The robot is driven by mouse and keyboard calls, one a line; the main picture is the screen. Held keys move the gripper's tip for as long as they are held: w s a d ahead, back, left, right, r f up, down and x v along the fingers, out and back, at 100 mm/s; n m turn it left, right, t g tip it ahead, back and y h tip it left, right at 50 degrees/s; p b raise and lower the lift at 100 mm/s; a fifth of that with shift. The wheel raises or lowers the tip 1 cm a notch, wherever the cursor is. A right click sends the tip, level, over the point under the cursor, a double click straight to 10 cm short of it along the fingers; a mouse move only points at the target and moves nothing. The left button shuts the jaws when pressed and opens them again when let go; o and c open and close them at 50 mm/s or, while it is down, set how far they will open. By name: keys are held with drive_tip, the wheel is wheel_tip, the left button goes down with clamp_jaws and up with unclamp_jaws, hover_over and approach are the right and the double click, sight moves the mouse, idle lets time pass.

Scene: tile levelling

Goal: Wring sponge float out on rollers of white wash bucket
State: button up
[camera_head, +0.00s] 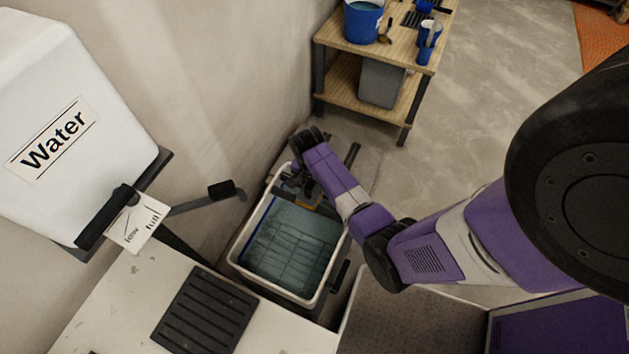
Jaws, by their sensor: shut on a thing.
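The white wash bucket (236,254) stands on the floor against the wall, with bluish water and a grid-like shape showing in it. My arm reaches over its far end. My gripper (298,178) is there, pointing down, and is mostly hidden by my wrist. A small orange-yellow piece, seemingly part of the sponge float (311,205), shows just below it. I take my gripper to be shut on the float. Dark parts at that end look like the roller frame. I cannot tell whether the sponge touches the rollers.
A white water tank (75,110) with a lever stands at left. A white surface with a black grate (205,312) is in front. A wooden shelf table (395,48) holds a blue bucket (363,20) and tools. Grey floor is clear at right.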

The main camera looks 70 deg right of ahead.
sight(308, 192)
drive_tip(key=shift+a+p, duration=0.5)
drive_tip(key=shift+a, duration=0.7)
drive_tip(key=shift+w+a+p, duration=0.1)
drive_tip(key=shift+a+p, duration=0.3)
drive_tip(key=shift+a, duration=0.45)
drive_tip(key=shift+d+b, duration=0.35)
drive_tip(key=shift+d, duration=1.75)
drive_tip(key=shift+d+f+b, duration=0.15)
drive_tip(key=shift+d+b, duration=0.2)
drive_tip(key=shift+d, duration=0.6)
wheel_tip(308, 192, up, 2)
drive_tip(key=shift+r+p, duration=0.25)
drive_tip(key=shift+p, duration=1)
drive_tip(key=shift+r, duration=2.35)
